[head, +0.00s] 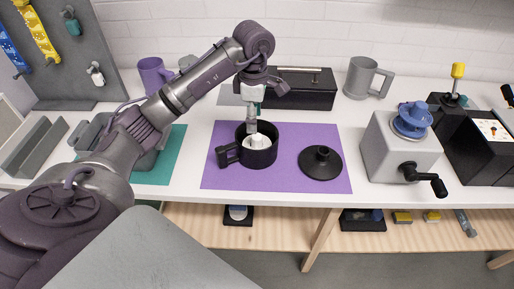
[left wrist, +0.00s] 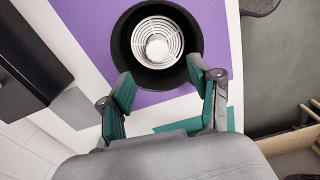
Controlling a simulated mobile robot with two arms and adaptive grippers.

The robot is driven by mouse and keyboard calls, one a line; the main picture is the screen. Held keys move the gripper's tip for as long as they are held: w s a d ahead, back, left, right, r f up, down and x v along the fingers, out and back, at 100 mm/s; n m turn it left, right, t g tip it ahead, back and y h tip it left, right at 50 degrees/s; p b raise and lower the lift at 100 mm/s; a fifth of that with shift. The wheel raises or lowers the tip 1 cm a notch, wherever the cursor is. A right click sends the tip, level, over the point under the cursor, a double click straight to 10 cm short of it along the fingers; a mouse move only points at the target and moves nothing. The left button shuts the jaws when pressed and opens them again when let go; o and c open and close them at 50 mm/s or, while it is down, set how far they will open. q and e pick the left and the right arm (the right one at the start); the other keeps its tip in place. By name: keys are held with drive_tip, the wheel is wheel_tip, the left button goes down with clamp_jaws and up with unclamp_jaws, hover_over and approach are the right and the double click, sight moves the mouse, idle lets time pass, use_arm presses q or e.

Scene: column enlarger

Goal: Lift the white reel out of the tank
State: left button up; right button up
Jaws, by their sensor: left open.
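The black tank (head: 262,157) stands upright and open on a purple mat, its handle to the left. The white reel (head: 258,141) sits inside it, partly hidden by the tank wall in the head view. In the left wrist view the ringed reel (left wrist: 157,42) lies within the dark tank rim (left wrist: 119,42). My left gripper (head: 252,125) points down over the tank. In the left wrist view its fingers (left wrist: 160,75) are spread and empty, overlapping the tank's near rim; their height against the rim is unclear. My right gripper is not in view.
A black lid (head: 321,163) lies on the purple mat (head: 225,180) right of the tank. A grey cranked device (head: 398,150) with a blue top stands further right. A black box (head: 305,92) and grey mug (head: 366,78) are behind. A grey tray is at left.

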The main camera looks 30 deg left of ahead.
sight(256, 136)
use_arm(q)
wheel_tip(256, 136, down, 3)
drive_tip(key=shift+r+p, duration=0.15)
drive_tip(key=shift+p, duration=0.2)
drive_tip(key=f, duration=0.1)
drive_tip(key=f+p, duration=0.2)
drive_tip(key=f, duration=0.1)
drive_tip(key=shift+w+d+f, duration=0.1)
drive_tip(key=shift+w+d, duration=0.1)
drive_tip(key=shift+d, duration=0.05)
drive_tip(key=shift+f, duration=0.55)
clamp_jaws()
